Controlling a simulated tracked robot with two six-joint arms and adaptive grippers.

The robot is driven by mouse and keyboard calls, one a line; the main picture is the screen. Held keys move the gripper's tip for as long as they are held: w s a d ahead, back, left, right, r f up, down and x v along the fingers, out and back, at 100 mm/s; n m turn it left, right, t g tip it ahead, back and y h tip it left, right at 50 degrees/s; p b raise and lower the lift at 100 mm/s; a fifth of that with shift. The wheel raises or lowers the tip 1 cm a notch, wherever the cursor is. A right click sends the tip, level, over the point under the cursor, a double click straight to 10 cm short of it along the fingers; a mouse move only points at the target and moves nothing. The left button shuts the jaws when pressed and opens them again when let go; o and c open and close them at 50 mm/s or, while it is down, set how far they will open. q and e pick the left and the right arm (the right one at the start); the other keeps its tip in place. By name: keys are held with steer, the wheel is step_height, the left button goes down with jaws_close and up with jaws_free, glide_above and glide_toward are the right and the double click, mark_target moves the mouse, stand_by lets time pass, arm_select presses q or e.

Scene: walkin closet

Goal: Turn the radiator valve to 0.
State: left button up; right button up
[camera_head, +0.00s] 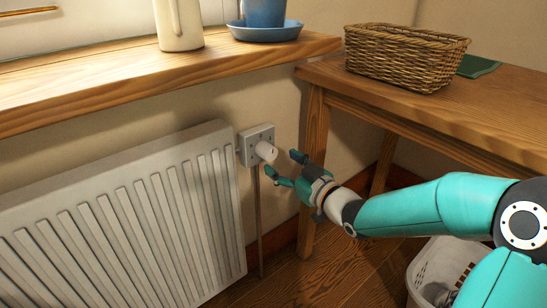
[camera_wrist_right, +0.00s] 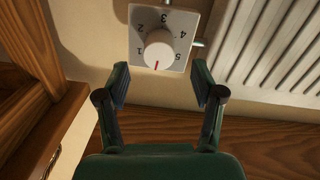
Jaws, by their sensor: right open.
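The radiator valve is a white round knob (camera_head: 266,151) on a pale square plate (camera_head: 246,145), on the wall just right of the radiator. In the right wrist view the knob (camera_wrist_right: 158,52) has a red mark pointing to the bottom of the picture, between the 1 and the 5 on the plate (camera_wrist_right: 186,18). I cannot read a 0 there. My right gripper (camera_head: 290,169) is open and empty, a little right of the knob and apart from it. In the wrist view its fingers (camera_wrist_right: 160,82) stand wide on either side, short of the knob. My left gripper is not in view.
The white radiator (camera_head: 130,225) is close left of the valve, with a wooden shelf (camera_head: 130,78) above. A wooden table (camera_head: 480,110) bearing a wicker basket (camera_head: 405,55) stands to the right; its leg is near my gripper. A white bin (camera_head: 428,265) stands on the floor.

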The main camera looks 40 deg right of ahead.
steer(key=s, duration=0.6)
steer(key=shift+s, duration=0.2)
